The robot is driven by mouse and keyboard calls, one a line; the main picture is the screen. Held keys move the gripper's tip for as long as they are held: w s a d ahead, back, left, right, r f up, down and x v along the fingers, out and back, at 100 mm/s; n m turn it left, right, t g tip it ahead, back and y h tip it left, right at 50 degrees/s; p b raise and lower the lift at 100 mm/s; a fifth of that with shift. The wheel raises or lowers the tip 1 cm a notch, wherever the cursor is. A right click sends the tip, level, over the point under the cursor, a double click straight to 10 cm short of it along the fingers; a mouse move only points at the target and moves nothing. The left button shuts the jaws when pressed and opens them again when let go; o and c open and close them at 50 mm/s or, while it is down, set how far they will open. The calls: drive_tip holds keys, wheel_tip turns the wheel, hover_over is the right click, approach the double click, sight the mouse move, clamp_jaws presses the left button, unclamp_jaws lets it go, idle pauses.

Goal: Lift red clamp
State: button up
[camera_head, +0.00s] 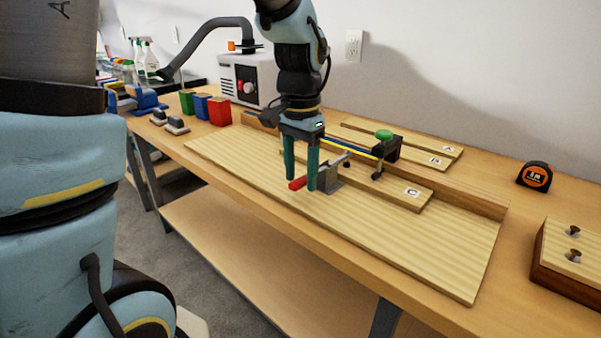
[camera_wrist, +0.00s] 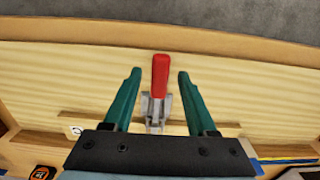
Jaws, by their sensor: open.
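The red clamp (camera_wrist: 160,78) has a red handle and a grey metal base (camera_wrist: 155,108). In the wrist view it lies between my two green fingers, with a gap on each side. In the head view its red handle (camera_head: 297,184) shows behind and between the fingers, and its metal part (camera_head: 333,172) shows to their right. It is on the pale wooden board (camera_head: 420,240). My gripper (camera_head: 300,188) points down over the handle, open and empty. The fingers partly hide the clamp in the head view.
A plank marked C (camera_head: 412,192) lies beside the clamp. A black and green clamp tool (camera_head: 384,145) stands behind it. Red, blue and green cups (camera_head: 219,112) and a grey machine (camera_head: 243,85) stand at the back left. A tape measure (camera_head: 535,176) is at the right.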

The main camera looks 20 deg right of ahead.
drive_tip(key=shift+c, duration=0.2)
clamp_jaws()
idle(0.3)
idle(1.0)
